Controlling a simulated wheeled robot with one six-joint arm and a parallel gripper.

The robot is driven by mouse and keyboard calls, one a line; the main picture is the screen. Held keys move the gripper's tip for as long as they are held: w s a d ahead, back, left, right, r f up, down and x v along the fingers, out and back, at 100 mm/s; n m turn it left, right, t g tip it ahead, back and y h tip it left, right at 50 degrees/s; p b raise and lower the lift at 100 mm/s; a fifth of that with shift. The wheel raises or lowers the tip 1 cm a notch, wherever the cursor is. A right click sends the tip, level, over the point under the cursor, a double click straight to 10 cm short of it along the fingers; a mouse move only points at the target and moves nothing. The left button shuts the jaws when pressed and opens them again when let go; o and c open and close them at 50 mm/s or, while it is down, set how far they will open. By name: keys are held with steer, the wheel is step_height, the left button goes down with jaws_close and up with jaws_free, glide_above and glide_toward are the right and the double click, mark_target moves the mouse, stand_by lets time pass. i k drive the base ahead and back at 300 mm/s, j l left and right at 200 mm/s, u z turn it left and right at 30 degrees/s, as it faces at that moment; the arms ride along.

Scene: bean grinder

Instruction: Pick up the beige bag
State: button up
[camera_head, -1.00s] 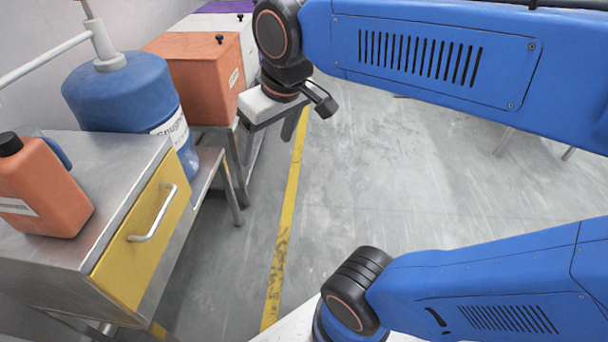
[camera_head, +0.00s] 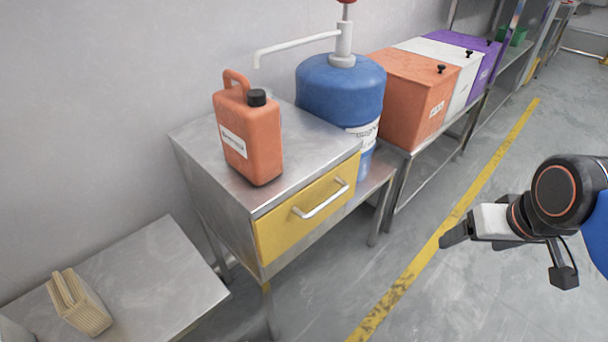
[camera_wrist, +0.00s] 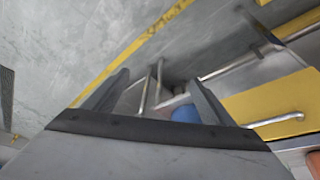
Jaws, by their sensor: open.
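The beige bag (camera_head: 80,303) stands on a low metal table at the bottom left of the head view. It looks upright and ribbed, with a folded upper part. My gripper (camera_head: 452,237) is far to its right in the head view, over the floor beyond the yellow drawer. In the wrist view my gripper (camera_wrist: 152,92) has its two fingers spread with nothing held between them. The wrist view does not show the bag.
The low metal table (camera_head: 165,275) is otherwise bare. A higher cabinet with a yellow drawer (camera_head: 305,210) holds an orange jug (camera_head: 250,145). A blue drum (camera_head: 340,90) and lidded boxes (camera_head: 415,100) stand behind. The floor right of the yellow line (camera_head: 450,220) is clear.

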mark_target(75, 302)
steer(key=u, duration=2.15)
